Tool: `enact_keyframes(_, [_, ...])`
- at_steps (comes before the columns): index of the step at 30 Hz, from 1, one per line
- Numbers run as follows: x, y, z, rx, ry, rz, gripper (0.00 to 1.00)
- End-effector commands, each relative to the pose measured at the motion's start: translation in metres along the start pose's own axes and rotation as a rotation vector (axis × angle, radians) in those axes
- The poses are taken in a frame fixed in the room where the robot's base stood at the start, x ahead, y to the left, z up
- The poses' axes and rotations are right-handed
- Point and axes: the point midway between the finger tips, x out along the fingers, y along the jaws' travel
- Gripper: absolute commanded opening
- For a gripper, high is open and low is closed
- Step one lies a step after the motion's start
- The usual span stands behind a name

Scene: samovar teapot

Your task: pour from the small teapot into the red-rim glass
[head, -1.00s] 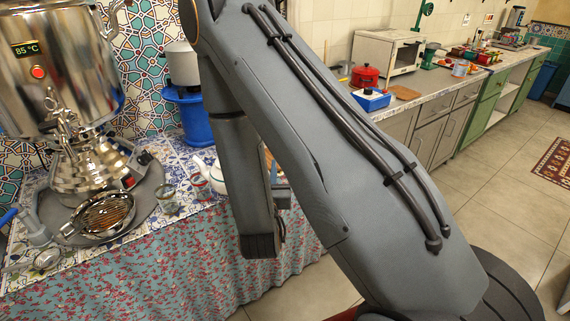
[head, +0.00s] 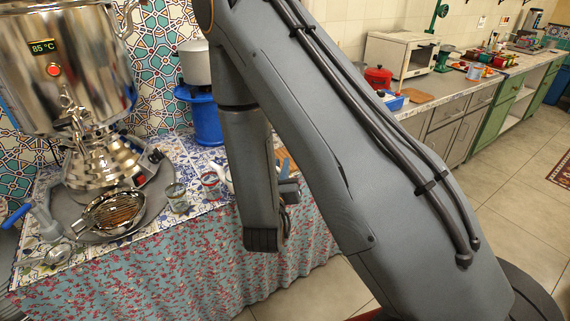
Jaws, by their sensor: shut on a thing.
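The small white teapot (head: 224,177) shows only in part in the head view, with its spout side to the left and the rest hidden behind my arm. The red-rim glass (head: 210,186) stands on the tiled counter just left of the teapot's spout. My gripper (head: 288,189) shows as a small grey part right of my forearm. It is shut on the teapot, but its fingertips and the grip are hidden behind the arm. Whether the teapot is tilted or clear of the counter cannot be told.
A plain glass (head: 177,198) stands left of the red-rim glass. A big steel samovar (head: 65,60) stands at the left on a round tray (head: 70,206), with a strainer (head: 114,213). A blue stove (head: 208,122) with a pot (head: 195,63) is behind.

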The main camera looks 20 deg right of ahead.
Motion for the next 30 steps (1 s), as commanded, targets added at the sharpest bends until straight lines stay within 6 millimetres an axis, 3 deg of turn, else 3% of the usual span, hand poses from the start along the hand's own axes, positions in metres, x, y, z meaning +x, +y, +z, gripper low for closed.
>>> enact_keyframes(30, [0.0, 0.003, -0.018, -0.07, -0.012, 0.001, 0.0])
